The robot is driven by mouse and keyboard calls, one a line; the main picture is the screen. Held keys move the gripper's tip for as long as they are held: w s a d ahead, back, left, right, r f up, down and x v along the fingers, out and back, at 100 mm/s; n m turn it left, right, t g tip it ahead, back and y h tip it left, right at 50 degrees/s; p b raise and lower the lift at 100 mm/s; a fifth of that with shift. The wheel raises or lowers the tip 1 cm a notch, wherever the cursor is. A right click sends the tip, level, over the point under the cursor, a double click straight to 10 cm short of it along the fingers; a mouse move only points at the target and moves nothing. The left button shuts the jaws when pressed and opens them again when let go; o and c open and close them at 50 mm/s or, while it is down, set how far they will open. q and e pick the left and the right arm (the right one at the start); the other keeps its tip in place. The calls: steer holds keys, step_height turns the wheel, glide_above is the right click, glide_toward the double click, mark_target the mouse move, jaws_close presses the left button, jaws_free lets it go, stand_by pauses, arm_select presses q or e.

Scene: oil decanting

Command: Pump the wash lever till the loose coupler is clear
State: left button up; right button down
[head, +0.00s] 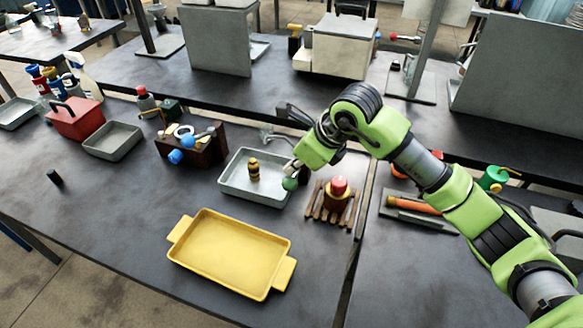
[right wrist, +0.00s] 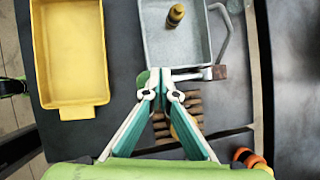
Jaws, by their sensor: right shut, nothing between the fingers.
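A grey wash basin (head: 232,184) stands mid-table, with a small brass and black coupler (head: 254,170) upright in it. The coupler also shows in the right wrist view (right wrist: 176,15). A green knob (head: 289,184), seemingly the wash lever's end, is at the basin's right edge; a green piece also shows beside my fingers in the wrist view (right wrist: 142,79). My right gripper (head: 291,168) is shut and empty, its tips just above or beside the knob; I cannot tell whether they touch. A bent metal spout (head: 277,136) rises behind the basin. My left gripper is out of view.
A yellow tray (head: 230,252) lies in front of the basin. A wooden rack (head: 322,211) with a red-topped pot (head: 338,187) stands close on the right. A dark wooden holder (head: 190,149) and grey tray (head: 113,141) stand left. The front-left table is mostly clear.

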mark_target(291, 179)
steer(key=shift+s+a+f+b, duration=0.1)
steer(key=shift+s+f+b, duration=0.25)
steer(key=shift+f+b, duration=0.35)
steer(key=shift+s+a+f+b, duration=0.1)
steer(key=shift+s+f+b, duration=0.3)
steer(key=shift+f, duration=0.4)
stand_by(1.0)
steer(key=shift+w+r, duration=0.15)
stand_by(0.4)
steer(key=shift+w+d+r+p, duration=0.2)
steer(key=shift+w+r, duration=0.25)
steer(key=shift+r, duration=0.5)
steer(key=shift+w+d+r+p, duration=0.1)
steer(key=shift+w+r+p, duration=0.3)
steer(key=shift+r, duration=0.6)
steer(key=shift+w+d+r+p, duration=0.1)
steer(key=shift+w+r+p, duration=0.1)
steer(key=shift+w+r, duration=0.55)
steer(key=shift+s+r, duration=0.2)
steer(key=shift+s, duration=0.05)
steer(key=shift+w+d+r+p, duration=0.1)
steer(key=shift+w+r+p, duration=0.25)
steer(key=shift+r, duration=0.4)
steer(key=shift+w+d+r+p, duration=0.2)
steer(key=shift+w+r, duration=0.1)
steer(key=shift+r, duration=0.45)
steer(key=shift+w+d+r+p, duration=0.1)
steer(key=shift+w+r+p, duration=0.25)
steer(key=shift+r, duration=0.4)
